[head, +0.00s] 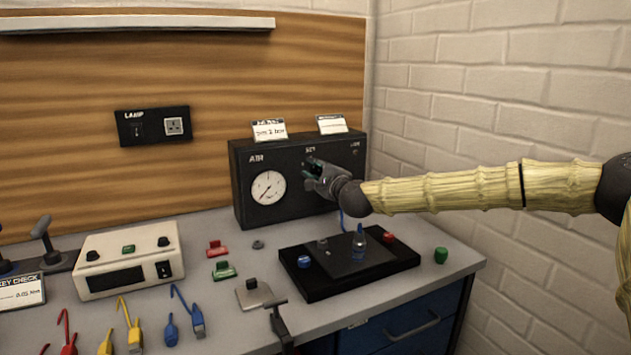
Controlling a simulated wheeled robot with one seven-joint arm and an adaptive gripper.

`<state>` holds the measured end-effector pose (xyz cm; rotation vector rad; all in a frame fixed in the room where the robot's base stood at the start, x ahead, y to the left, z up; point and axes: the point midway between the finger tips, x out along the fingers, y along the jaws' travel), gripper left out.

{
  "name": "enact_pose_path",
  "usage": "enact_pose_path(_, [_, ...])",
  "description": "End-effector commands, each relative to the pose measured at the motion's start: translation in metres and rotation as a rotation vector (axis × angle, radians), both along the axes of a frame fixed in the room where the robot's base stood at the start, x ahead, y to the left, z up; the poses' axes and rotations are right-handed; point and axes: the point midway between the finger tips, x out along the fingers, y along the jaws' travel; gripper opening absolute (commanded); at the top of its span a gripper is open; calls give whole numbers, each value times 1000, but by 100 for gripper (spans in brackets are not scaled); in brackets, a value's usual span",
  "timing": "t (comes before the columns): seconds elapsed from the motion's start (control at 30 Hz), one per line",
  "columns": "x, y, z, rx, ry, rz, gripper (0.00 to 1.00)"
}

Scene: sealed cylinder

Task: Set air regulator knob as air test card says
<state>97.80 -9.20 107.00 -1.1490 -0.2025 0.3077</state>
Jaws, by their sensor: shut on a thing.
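The black air box (240,192) stands at the back of the bench, marked AIR, with a round white gauge (268,187) whose needle points to the lower left. My gripper (311,168) is at the box's front face, right of the gauge and below the SET marking. It is shut on the regulator knob, which my fingers hide almost wholly. The air test card (269,130) stands on top of the box at the left; its handwritten line is too small to read surely. A second card (331,124) stands to its right.
My arm reaches in from the right. Below it lies a black tray (318,290) with small parts, and a green cap (441,255) sits beside it. A white meter box (128,260), coloured leads and clips (217,248) occupy the left and middle bench.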

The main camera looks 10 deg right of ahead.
Motion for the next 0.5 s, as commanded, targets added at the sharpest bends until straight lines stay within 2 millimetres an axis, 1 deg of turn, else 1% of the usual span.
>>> enact_pose_path(0.03, [0,0,-5,30,12,-1,3])
enact_pose_path(0.2, [0,0,-4,106,40,1,3])
enact_pose_path(0.5, [0,0,-1,166,62,0,3])
